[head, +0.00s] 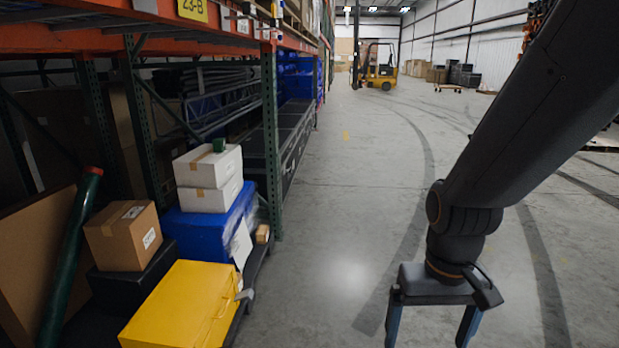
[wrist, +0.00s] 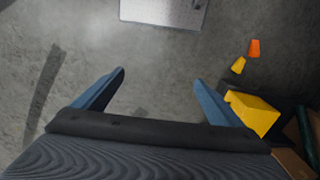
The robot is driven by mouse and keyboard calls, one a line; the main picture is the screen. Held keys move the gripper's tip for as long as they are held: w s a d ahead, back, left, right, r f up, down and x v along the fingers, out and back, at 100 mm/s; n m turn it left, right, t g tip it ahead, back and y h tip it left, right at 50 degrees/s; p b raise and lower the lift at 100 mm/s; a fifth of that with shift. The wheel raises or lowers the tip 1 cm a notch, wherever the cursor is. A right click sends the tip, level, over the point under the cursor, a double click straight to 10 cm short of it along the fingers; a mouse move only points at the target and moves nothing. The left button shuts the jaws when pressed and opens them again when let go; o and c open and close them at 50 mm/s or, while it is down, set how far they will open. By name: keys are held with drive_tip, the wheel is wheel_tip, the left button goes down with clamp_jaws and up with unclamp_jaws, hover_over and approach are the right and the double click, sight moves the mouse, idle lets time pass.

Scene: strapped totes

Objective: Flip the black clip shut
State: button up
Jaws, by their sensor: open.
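I cannot make out a black clip in either view. A yellow tote (head: 180,305) stands low at the left in the head view, with a small pale latch-like part (head: 245,294) on its right side. It also shows at the right edge of the wrist view (wrist: 252,114). A blue tote (head: 205,228) with a white sheet on its side stands behind it. My gripper (head: 430,336) points down over bare floor, well right of the totes. In the wrist view its blue fingers (wrist: 159,76) are spread apart with nothing between them.
White boxes (head: 208,180) sit on the blue tote. A cardboard box (head: 123,236) and a dark green tube (head: 70,255) stand left. An orange-beamed rack (head: 270,140) rises behind. A yellow forklift (head: 380,68) is far off. The concrete aisle (head: 340,200) is clear.

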drive_tip(key=shift+f, duration=0.1)
drive_tip(key=c, duration=1.1)
drive_tip(key=shift+m+g+y, duration=0.5)
drive_tip(key=shift+m+y, duration=0.1)
drive_tip(key=shift+m, duration=0.3)
drive_tip(key=w+a+f+b, duration=0.1)
drive_tip(key=f, duration=0.1)
drive_tip(key=w+a+f+b, duration=0.1)
drive_tip(key=f+b, duration=0.1)
drive_tip(key=w+a+f+b, duration=0.1)
drive_tip(key=f, duration=0.1)
drive_tip(key=shift+a+b, duration=0.1)
drive_tip(key=shift+b, duration=0.25)
clamp_jaws()
drive_tip(key=w+a+f+m+y+b, duration=0.4)
drive_tip(key=w+a+f+b, duration=0.7)
drive_tip(key=f, duration=0.7)
drive_tip(key=w+a+f+m+t+y+b, duration=0.1)
drive_tip(key=w+a+f+m+y+b, duration=0.4)
drive_tip(key=w+a+f+b, duration=0.5)
drive_tip(key=w+a+f+m+t+y+b, duration=0.1)
drive_tip(key=w+a+f+m+y+b, duration=0.3)
drive_tip(key=f, duration=2.4)
drive_tip(key=w+a+m+b, duration=0.4)
drive_tip(key=w+a+b, duration=0.3)
drive_tip(key=b, duration=0.3)
drive_tip(key=shift+w+a+f+y, duration=0.15)
drive_tip(key=shift+w+a+y, duration=0.15)
drive_tip(key=shift+a, duration=0.2)
drive_tip(key=shift+b, duration=0.3)
